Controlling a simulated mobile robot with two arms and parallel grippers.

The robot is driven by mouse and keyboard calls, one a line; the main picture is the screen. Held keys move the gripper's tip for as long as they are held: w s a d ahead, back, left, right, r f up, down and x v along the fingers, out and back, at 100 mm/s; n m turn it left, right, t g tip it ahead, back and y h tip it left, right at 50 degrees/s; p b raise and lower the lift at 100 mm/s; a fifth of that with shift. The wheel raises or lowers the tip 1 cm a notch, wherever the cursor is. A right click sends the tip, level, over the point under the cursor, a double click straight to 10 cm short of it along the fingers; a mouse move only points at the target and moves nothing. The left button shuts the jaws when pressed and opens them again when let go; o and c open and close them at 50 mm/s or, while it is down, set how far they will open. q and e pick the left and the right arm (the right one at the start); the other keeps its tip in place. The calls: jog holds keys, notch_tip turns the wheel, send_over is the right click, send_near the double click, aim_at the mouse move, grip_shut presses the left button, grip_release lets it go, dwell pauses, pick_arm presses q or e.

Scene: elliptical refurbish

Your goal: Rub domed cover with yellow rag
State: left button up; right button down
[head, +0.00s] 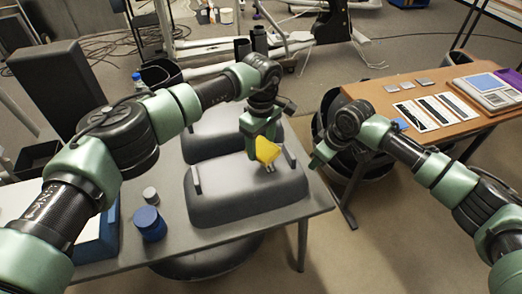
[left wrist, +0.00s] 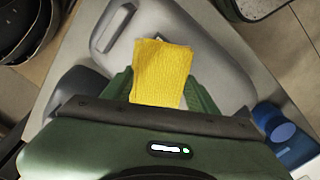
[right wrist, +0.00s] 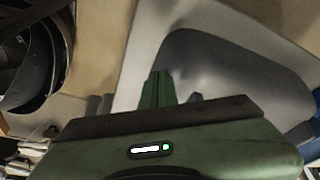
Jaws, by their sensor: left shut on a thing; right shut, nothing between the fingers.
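A grey domed cover (head: 240,197) with two upright handles lies on the grey table (head: 318,195). It also shows in the left wrist view (left wrist: 215,50). My left gripper (head: 262,140) is shut on the yellow rag (head: 267,151) over the top of the cover. The rag fills the space between the fingers in the left wrist view (left wrist: 162,72). I cannot tell for sure whether the rag touches the cover. My right gripper (head: 318,158) is shut and empty, to the right of the cover near the table's edge; its closed fingers show in the right wrist view (right wrist: 157,88).
A second grey domed cover (head: 210,143) lies behind the first. A blue jar (head: 150,224) and a small grey jar (head: 151,196) stand left of the front cover. A wooden table (head: 450,125) with cards and a device is at the right.

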pick_arm(q)
jog(key=shift+r, duration=0.25)
notch_tip(320, 180, up, 7)
jog(key=p, duration=0.7)
jog(key=shift+r, duration=0.15)
dwell(0.3)
